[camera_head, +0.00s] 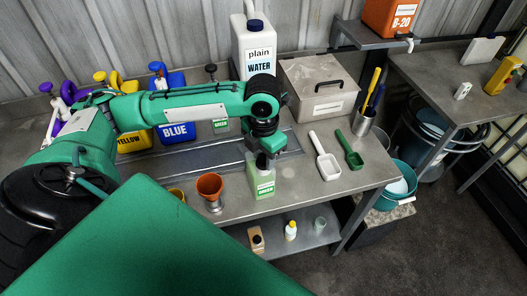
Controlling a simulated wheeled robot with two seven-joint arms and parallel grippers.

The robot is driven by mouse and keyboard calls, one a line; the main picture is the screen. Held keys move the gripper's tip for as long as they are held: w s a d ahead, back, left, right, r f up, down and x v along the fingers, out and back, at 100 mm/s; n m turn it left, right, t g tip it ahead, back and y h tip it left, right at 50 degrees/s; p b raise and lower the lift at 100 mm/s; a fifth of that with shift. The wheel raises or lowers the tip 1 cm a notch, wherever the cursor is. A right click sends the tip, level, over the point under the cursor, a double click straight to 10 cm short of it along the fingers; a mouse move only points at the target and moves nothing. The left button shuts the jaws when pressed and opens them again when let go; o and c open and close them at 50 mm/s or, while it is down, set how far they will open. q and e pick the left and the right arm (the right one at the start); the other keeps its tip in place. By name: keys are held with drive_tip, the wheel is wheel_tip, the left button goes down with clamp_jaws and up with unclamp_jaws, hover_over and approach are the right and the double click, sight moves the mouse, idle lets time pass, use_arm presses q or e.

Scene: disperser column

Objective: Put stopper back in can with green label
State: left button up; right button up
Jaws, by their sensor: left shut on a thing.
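My left gripper (262,150) points down at the neck of a clear bottle with a green label (264,188) and pale green contents. It is shut on the bottle's top; its fingers are small and dark here. The bottle is upright near the table's front edge. Behind my left arm, a can with a green label (220,126) shows only its lower front. A black knob (211,69) shows above the arm over this can; the arm hides whether it sits in the opening. My right gripper is not in view.
A yellow can (134,141) and a blue can (178,131) stand left of the green-labelled can. A white scoop (326,160) and a green scoop (349,151) lie to the right. A water jug (252,45) stands behind.

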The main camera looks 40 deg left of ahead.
use_arm(q)
drive_tip(key=shift+p, duration=0.45)
idle(0.6)
drive_tip(key=shift+f, duration=0.1)
drive_tip(key=o, duration=1.5)
wheel_tip(320, 180, up, 7)
drive_tip(key=p, duration=0.8)
clamp_jaws()
